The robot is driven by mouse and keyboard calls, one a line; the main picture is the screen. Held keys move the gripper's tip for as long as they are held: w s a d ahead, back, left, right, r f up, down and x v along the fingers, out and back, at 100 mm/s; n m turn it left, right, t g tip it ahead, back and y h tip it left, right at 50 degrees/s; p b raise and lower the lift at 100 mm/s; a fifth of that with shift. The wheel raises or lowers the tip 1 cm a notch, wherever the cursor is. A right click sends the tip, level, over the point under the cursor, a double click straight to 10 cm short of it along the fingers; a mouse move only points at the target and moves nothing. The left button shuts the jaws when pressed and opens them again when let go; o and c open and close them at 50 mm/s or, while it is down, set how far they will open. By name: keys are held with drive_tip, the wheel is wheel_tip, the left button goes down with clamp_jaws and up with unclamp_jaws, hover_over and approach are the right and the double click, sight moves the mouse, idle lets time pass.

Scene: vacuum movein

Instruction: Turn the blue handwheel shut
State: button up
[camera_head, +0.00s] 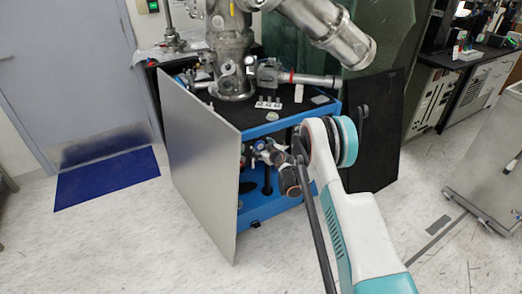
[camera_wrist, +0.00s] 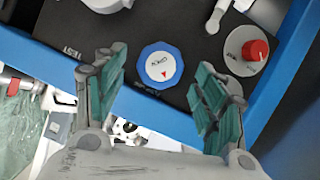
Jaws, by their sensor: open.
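The blue handwheel (camera_wrist: 157,65) shows in the wrist view as a round wheel with a blue rim and a white face, with small lettering and a red mark near its lower edge. It sits on a dark panel. My gripper (camera_wrist: 160,88) is open, with one teal-padded finger on each side of the wheel in the picture. Nothing is between the pads, and I cannot tell the remaining distance to the wheel. In the head view my gripper (camera_head: 262,153) is at the front of the blue-framed cart; I cannot make out the wheel there.
A red knob (camera_wrist: 255,49) on a pale disc is right of the wheel. A blue frame edge (camera_wrist: 140,104) runs below it. In the head view, a grey panel (camera_head: 203,165) stands left of the cart, a black panel (camera_head: 375,130) right. Metal vacuum parts (camera_head: 232,55) stand on top.

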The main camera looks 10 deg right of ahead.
drive_tip(key=shift+x, duration=1.2)
drive_tip(key=c, duration=1.1)
drive_tip(key=shift+o, duration=0.2)
drive_tip(key=m+y, duration=0.1)
drive_tip(key=m, duration=0.1)
drive_tip(key=shift+d+m+g+y, duration=0.2)
drive_tip(key=shift+m+g+y, duration=0.1)
drive_tip(key=shift+m+y, duration=0.1)
drive_tip(key=m+y, duration=0.2)
drive_tip(key=m, duration=0.1)
drive_tip(key=shift+w+d+g, duration=0.1)
drive_tip(key=shift+g, duration=0.2)
